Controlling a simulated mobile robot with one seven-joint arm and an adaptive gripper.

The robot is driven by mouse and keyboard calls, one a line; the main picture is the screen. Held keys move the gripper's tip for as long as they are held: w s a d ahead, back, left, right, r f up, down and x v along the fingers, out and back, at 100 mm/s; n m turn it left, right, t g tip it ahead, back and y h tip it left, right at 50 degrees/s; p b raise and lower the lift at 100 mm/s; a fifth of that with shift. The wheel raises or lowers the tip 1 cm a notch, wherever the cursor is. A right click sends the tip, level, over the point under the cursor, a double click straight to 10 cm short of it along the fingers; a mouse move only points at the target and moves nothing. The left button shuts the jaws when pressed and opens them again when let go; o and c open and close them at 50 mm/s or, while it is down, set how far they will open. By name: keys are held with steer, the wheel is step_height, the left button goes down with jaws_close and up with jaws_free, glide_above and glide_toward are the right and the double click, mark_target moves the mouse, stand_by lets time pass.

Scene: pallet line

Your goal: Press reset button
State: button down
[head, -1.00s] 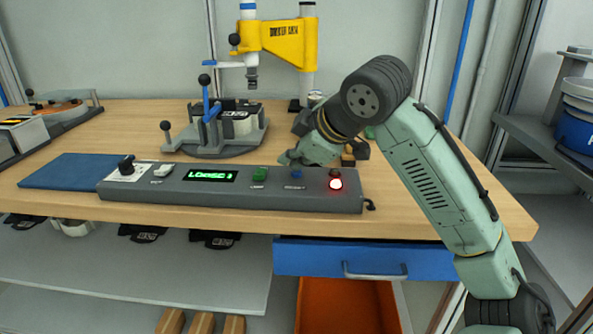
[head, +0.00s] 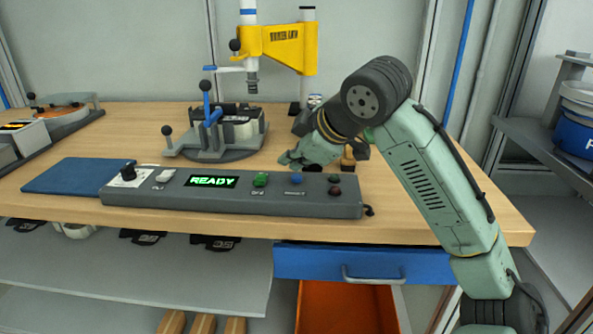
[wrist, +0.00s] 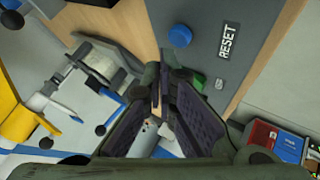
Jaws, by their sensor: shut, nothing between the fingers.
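The reset button is a round blue button (head: 297,179) on the grey control box (head: 225,201). In the wrist view the blue button (wrist: 180,36) stands beside a RESET label (wrist: 228,40). My gripper (head: 286,159) is shut and empty, just behind and above the box near the blue button. In the wrist view my fingertips (wrist: 167,72) show below the blue button, apart from it in the picture. The display (head: 211,181) reads READY in green. A green button (head: 261,179) sits left of the blue one. The red lamp (head: 335,190) at the right is dark.
A clamp fixture (head: 215,135) holding a part stands behind the box. A yellow press (head: 280,40) stands at the back. A blue mat (head: 68,176) lies left of the box. A blue drawer (head: 360,263) is below the tabletop. Bare wood lies right of my gripper.

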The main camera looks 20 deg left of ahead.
mark_target(294, 178)
steer(key=shift+r, duration=0.1)
step_height(294, 178, up, 5)
steer(key=p, duration=0.4)
steer(key=shift+p, duration=0.35)
stand_by(0.6)
